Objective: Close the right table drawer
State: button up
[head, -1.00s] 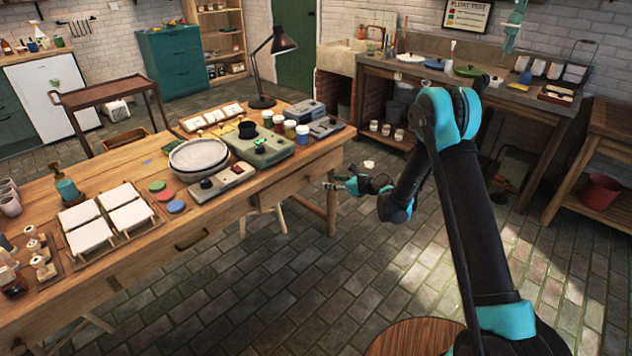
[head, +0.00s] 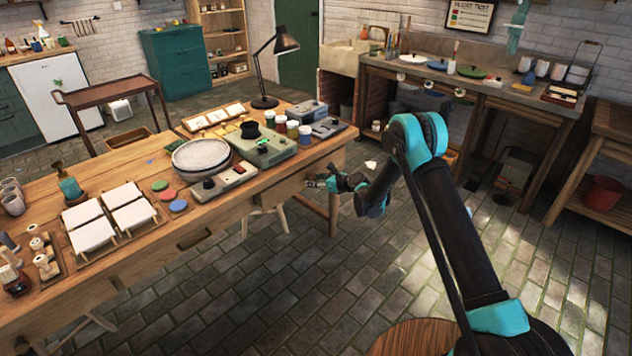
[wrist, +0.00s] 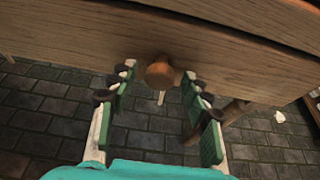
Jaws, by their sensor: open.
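The right drawer of the wooden table (head: 130,263) has a plain wooden front (head: 262,200). In the wrist view, this front (wrist: 90,45) spans the upper part of the picture, with a round wooden knob (wrist: 160,73) on it. My gripper (head: 318,183) is at the drawer front near the table's right end. In the wrist view, my gripper (wrist: 158,82) is open, with one finger on each side of the knob and a gap to both. I cannot tell how far the drawer stands out.
A table leg (head: 333,208) stands below my gripper.

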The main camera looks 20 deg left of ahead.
aim_at(309, 175)
jog(key=shift+c, duration=0.6)
grip_shut()
jog(key=a, duration=0.1)
jog(key=w+a, duration=0.1)
jog(key=a, duration=0.2)
jog(key=shift+w, duration=0.35)
jog(key=shift+o, duration=0.6)
grip_release()
jog(key=shift+a, duration=0.1)
jog(key=v, duration=1.2)
